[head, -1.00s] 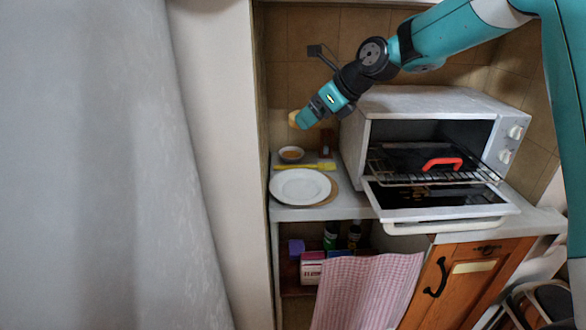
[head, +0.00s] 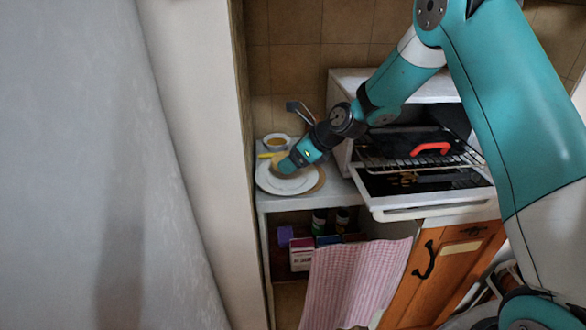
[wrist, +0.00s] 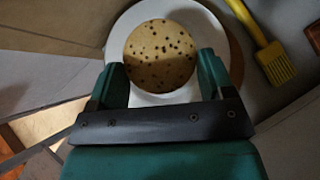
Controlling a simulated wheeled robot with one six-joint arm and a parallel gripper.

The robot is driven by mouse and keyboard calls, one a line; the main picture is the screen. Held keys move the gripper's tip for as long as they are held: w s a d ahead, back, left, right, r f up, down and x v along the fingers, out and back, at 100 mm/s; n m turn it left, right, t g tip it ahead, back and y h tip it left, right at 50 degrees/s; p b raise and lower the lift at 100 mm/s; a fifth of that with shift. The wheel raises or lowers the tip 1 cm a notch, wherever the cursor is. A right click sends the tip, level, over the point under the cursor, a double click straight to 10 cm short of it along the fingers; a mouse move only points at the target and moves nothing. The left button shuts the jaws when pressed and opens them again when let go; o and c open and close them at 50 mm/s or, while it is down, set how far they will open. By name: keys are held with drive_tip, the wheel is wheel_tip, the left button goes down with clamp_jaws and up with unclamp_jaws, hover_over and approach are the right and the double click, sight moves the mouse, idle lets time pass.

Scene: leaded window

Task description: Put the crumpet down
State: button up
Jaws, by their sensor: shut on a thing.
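The crumpet (wrist: 160,56) is round and pale with dark holes. In the wrist view it sits between the two fingers of my gripper (wrist: 162,70), which is shut on it. Behind it is the white plate (wrist: 122,37), on a brown round mat. I cannot tell whether the crumpet touches the plate.
A small bowl (head: 276,141) stands behind the plate. A yellow brush (wrist: 270,55) lies beside the plate. The toaster oven (head: 425,214) is to the right, its door open, with a red-handled thing (head: 431,149) on its rack. A checked cloth (head: 352,280) hangs below.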

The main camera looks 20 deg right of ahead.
sight(294, 179)
drive_tip(key=shift+f, duration=1.9)
drive_tip(key=o, duration=0.7)
drive_tip(key=shift+f, duration=0.1)
